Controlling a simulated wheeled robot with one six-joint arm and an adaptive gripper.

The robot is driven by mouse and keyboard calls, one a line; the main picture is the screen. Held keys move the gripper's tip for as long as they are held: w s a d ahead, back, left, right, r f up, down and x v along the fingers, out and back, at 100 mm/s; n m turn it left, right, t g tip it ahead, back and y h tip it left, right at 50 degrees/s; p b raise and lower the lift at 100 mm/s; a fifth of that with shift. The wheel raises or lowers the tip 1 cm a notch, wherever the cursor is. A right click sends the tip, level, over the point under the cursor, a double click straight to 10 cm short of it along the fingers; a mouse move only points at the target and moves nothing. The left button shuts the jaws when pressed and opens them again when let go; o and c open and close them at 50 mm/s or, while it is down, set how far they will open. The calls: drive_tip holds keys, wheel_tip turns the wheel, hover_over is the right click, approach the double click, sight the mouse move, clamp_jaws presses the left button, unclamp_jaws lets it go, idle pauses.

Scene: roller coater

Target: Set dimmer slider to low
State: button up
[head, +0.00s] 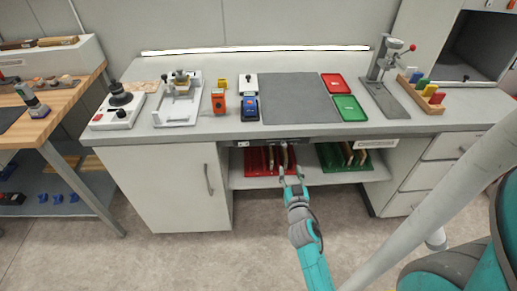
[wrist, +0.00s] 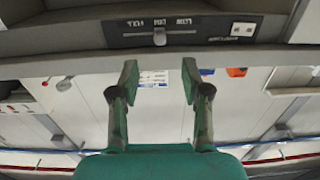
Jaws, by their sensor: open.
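The dimmer slider (wrist: 159,37) is a small light knob in a horizontal slot on a dark grey panel (wrist: 120,35). In the wrist view it sits at about the middle of three labels, which are too blurred to read surely. In the head view the panel (head: 325,141) runs under the bench's front edge; the knob cannot be made out there. My gripper (wrist: 159,79) is open and empty, its two fingers either side of the knob's line but apart from the panel. In the head view my gripper (head: 291,172) is below and in front of the panel.
A white switch (wrist: 242,30) sits on the panel beside the slot. A red tray (head: 257,160) and a green tray (head: 332,157) with upright pieces stand on the shelf below. The benchtop (head: 215,127) edge overhangs. A cabinet door handle (head: 209,179) sticks out at left.

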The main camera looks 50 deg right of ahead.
sight(285, 147)
drive_tip(key=shift+h, duration=0.3)
drive_tip(key=x, duration=1.2)
drive_tip(key=shift+w+d+r, duration=0.2)
drive_tip(key=shift+w, duration=0.15)
clamp_jaws()
